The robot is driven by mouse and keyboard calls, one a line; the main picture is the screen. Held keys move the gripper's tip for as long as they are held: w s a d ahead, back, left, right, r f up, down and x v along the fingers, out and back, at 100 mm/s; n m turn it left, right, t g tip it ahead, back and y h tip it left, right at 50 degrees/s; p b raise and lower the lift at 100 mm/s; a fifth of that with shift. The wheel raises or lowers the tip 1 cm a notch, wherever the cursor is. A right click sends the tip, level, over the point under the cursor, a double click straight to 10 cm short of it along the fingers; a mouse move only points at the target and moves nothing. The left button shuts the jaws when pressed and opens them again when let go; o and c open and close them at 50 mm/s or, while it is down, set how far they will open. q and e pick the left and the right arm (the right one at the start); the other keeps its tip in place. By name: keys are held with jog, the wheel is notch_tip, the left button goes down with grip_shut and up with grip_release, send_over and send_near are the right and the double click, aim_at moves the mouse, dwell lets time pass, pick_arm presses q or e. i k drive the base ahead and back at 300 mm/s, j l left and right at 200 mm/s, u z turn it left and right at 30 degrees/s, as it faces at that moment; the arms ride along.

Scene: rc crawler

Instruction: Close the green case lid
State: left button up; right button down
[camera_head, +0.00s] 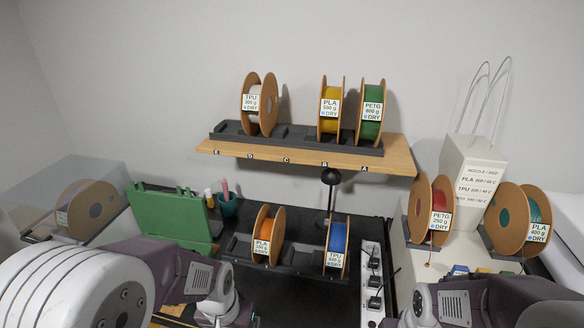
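The green case lid (170,214) stands open and raised, leaning back a little, at the left of the dark bench. Its inner face and small latches along its upper edge show. The case's lower part is mostly hidden behind my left arm. My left arm crosses the lower left in front of the case, and its gripper is not in view. My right arm comes in at the lower right, and its gripper is not in view either.
A teal cup (228,206) with tools stands just right of the lid. A black rack (290,262) holds orange and blue spools. A power strip (371,275) lies right of it. A wooden shelf (400,160) with several spools hangs above. A clear box (75,172) stands left.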

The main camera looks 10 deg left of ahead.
aim_at(173, 214)
jog(key=u, duration=1.45)
jog(key=j+z, duration=0.1)
jog(key=j, duration=0.5)
jog(key=k+j+z, duration=0.1)
jog(key=j, duration=0.5)
jog(key=i+j+z, duration=0.3)
jog(key=i+j, duration=0.6)
jog(key=j, duration=0.15)
jog(key=i+j, duration=0.1)
jog(key=i, duration=0.15)
